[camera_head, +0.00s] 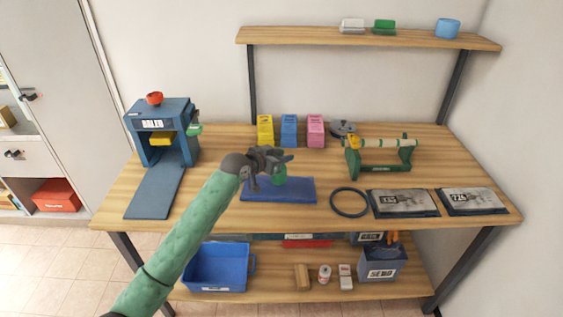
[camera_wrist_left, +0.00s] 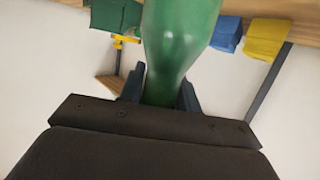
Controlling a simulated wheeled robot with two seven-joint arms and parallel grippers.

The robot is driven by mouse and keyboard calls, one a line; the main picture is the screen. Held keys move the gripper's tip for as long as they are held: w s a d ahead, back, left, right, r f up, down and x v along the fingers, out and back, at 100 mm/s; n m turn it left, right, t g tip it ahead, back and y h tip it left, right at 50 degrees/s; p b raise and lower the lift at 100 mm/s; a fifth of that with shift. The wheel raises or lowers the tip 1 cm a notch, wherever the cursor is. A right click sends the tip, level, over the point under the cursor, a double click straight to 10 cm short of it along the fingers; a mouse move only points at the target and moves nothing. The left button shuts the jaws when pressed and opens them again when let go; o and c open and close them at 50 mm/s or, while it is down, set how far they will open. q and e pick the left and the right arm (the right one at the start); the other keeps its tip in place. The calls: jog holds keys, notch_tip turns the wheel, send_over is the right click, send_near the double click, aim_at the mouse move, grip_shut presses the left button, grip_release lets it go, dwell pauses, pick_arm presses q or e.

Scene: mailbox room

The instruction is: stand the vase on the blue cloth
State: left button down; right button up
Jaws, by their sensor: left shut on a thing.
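The green vase (camera_head: 279,174) is upright, or nearly so, over the blue cloth (camera_head: 306,193) in the head view. Its glossy body (camera_wrist_left: 180,35) fills the top middle of the left wrist view. My left gripper (camera_head: 274,160) is shut on the vase, with dark fingers on both sides of it. The gripper hides part of the vase, and I cannot tell whether its base touches the cloth. The cloth lies flat near the front middle of the table. My right gripper is in neither view.
Yellow (camera_head: 265,131), blue (camera_head: 289,131) and pink (camera_head: 315,131) boxes stand behind the cloth. A dark ring (camera_head: 334,207) and grey packets (camera_head: 402,203) lie to its right. A blue machine (camera_head: 158,132) stands left, and a green-framed roll holder (camera_head: 379,165) right.

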pick_arm(q)
jog(key=shift+f+p, duration=0.65)
jog(key=shift+f, duration=1.05)
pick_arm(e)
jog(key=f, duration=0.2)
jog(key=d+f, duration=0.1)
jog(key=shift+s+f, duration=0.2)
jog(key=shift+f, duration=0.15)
pick_arm(q)
jog(key=shift+s+f, duration=0.1)
jog(key=shift+f, duration=0.3)
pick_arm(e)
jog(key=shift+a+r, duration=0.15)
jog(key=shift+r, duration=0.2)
pick_arm(q)
jog(key=shift+f+b, duration=0.25)
jog(key=shift+b, duration=0.1)
jog(key=shift+s, duration=0.1)
jog(key=c, duration=1.2)
grip_release()
jog(key=shift+f, duration=0.15)
jog(key=shift+o, duration=1)
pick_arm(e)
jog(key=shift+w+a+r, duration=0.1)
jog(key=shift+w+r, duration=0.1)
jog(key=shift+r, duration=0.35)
pick_arm(q)
jog(key=shift+r, duration=0.35)
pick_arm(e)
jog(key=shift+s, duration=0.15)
